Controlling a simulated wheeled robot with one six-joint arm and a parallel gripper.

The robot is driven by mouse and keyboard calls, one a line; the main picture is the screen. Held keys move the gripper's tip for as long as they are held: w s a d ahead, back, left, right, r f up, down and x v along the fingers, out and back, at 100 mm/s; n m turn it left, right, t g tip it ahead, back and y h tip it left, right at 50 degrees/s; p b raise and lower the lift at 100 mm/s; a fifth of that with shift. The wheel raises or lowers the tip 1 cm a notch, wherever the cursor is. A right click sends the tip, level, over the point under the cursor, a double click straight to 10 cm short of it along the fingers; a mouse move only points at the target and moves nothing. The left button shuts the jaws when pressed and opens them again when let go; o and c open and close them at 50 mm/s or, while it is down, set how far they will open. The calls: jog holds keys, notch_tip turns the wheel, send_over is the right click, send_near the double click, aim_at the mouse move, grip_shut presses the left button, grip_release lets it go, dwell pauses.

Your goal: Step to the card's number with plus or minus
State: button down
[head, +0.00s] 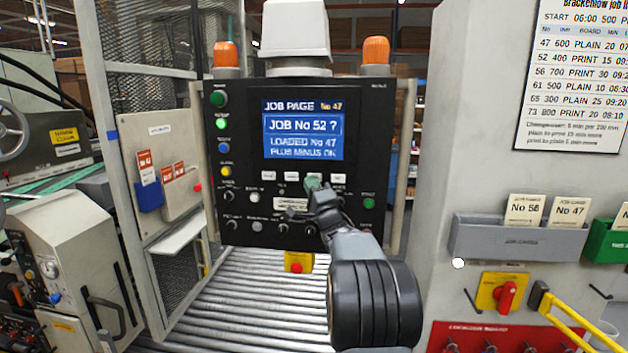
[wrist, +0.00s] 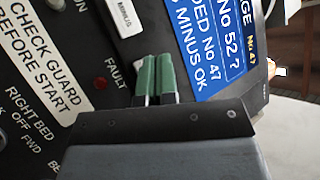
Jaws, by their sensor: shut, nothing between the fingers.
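The control panel's screen (head: 303,130) reads "JOB PAGE No 47", "JOB No 52 ?", "LOADED No 47" and "PLUS MINUS OK". Below it is a row of white keys (head: 338,178). My gripper (head: 313,184) is shut and empty, its green fingertips at this row just under the screen, hiding part of it. In the wrist view, the fingertips (wrist: 156,62) lie over the panel beside the screen (wrist: 212,60); contact cannot be told. Cards "No 56" (head: 525,209) and "No 47" (head: 568,211) stand in a grey holder. Another card (head: 622,222) in a green holder is cut off.
A job list (head: 575,75) hangs on the right wall. Colored buttons (head: 220,123) line the panel's left side, with knobs (head: 283,229) below. A roller bed (head: 240,310) runs under the panel. A red switch (head: 506,295) and yellow bar (head: 572,325) are at right.

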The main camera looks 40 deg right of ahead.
jog(key=shift+s+a+b, duration=1.5)
jog(key=shift+s+a, duration=0.2)
jog(key=shift+s, duration=0.1)
dwell(0.8)
